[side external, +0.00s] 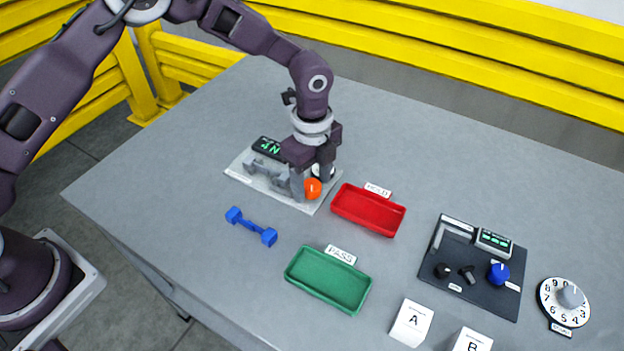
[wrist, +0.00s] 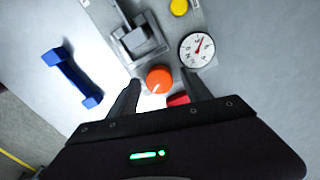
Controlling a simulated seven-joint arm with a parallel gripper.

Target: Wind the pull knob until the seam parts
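The pull knob is a round orange knob (side external: 313,188) at the near right part of a light grey tester plate (side external: 238,171). In the wrist view the knob (wrist: 160,79) shows between my two fingertips, with a gap on each side. My gripper (side external: 312,181) is open and low over the plate at the knob. A grey clamp-like block (wrist: 138,40) stands on the plate beside the knob. A round dial with a red needle (wrist: 197,49) is on its other side. A blue dumbbell-shaped piece (side external: 251,226) lies on the table, apart from the plate.
A red tray (side external: 346,211) and a green tray (side external: 297,276) stand near the plate. A dark control panel (side external: 437,268) with knobs, a white numbered dial (side external: 551,308) and white blocks A (side external: 411,323) and B (side external: 471,341) are at right. The back of the table is clear.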

